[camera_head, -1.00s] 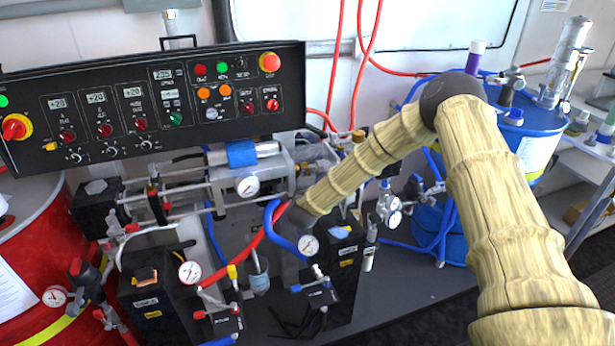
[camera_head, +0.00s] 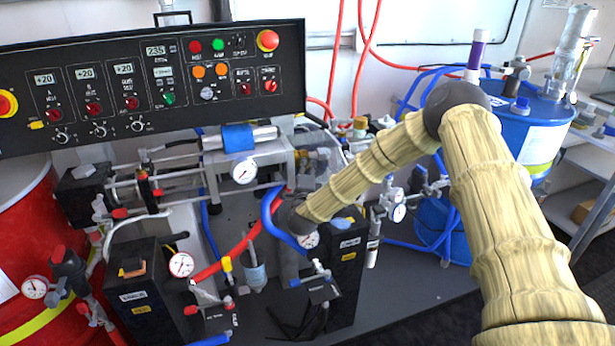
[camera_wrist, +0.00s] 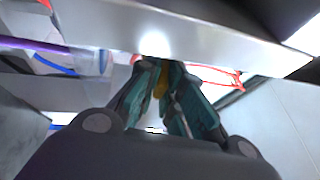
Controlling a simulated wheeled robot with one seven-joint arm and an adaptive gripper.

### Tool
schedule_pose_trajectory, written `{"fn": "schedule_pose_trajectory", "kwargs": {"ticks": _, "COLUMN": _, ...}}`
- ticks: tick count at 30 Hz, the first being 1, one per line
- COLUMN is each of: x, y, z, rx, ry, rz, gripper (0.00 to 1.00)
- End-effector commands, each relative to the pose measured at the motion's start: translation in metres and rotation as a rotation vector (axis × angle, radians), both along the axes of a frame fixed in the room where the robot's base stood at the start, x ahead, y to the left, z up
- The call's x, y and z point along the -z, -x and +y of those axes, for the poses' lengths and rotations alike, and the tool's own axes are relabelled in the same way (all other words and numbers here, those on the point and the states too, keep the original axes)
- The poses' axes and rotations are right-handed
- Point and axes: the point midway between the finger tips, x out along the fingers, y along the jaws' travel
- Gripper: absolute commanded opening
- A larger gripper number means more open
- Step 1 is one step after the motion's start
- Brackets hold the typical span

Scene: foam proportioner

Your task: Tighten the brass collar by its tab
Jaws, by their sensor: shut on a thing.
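My gripper (camera_wrist: 160,92) shows in the wrist view with its two teal-padded fingers closed in on a small brass-yellow piece (camera_wrist: 161,78). The piece looks like the brass collar's tab, but only a sliver of it shows. The rest of the collar is hidden by the fingers and the beam above. In the head view my arm reaches to the middle of the machine. Its dark wrist end is among the hoses near a pressure gauge, and the fingers are hidden there.
A pale metal beam (camera_wrist: 200,32) lies close over my fingers in the wrist view. Red hose (camera_head: 232,262) and blue hose (camera_head: 270,215) run close to my wrist. A black control panel (camera_head: 150,85) stands behind, a blue drum (camera_head: 520,135) at right, a red drum (camera_head: 30,240) at left.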

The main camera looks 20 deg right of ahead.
Motion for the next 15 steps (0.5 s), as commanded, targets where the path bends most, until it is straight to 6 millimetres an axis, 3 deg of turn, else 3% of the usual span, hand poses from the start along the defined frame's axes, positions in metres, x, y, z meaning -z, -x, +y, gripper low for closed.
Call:
{"fn": "schedule_pose_trajectory", "kwargs": {"ticks": 1, "x": 0.0101, "y": -0.0001, "z": 0.0001, "rx": 0.0, "ry": -0.001, "rz": -0.02, "gripper": 0.0}}
{"fn": "schedule_pose_trajectory", "kwargs": {"ticks": 15, "x": 0.0135, "y": -0.002, "z": 0.0002, "rx": 0.0, "ry": -0.006, "rz": -0.177, "gripper": 0.0}}
